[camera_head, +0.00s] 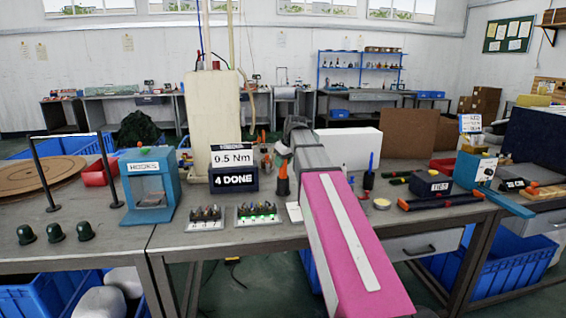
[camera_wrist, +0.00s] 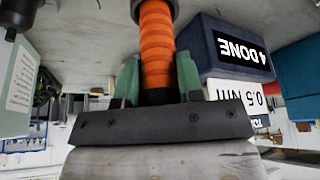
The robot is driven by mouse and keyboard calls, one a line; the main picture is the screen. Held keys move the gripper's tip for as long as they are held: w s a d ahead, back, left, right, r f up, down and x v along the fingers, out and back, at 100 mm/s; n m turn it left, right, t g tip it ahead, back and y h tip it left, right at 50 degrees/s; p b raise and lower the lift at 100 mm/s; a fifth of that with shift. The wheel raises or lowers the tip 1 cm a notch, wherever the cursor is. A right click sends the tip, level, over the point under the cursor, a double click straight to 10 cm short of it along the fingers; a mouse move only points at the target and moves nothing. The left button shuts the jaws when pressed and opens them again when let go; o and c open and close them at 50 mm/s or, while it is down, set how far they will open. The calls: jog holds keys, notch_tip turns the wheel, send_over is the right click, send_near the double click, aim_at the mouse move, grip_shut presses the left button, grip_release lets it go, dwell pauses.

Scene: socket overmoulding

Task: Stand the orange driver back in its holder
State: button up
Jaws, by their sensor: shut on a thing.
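The orange driver (camera_wrist: 157,45) has a ribbed orange handle and dark ends. In the wrist view it runs between the green fingers of my gripper (camera_wrist: 157,78), which are shut on it. In the head view the driver (camera_head: 282,184) looks upright at the front of the bench, left of my arm, close to the sign reading 0.5 Nm and 4 DONE (camera_head: 233,168). Its lower tip is cut off in the wrist view. I cannot make out its holder for certain, nor whether the driver touches anything below.
Two small racks (camera_head: 206,217) and (camera_head: 257,214) with parts stand left of the driver. A blue HOOKS stand (camera_head: 149,186) is farther left.

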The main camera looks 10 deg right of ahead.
jog(key=shift+f, duration=0.15)
jog(key=o, duration=1)
jog(key=v, duration=1.2)
jog(key=shift+r, duration=0.25)
jog(key=shift+s+a, duration=0.1)
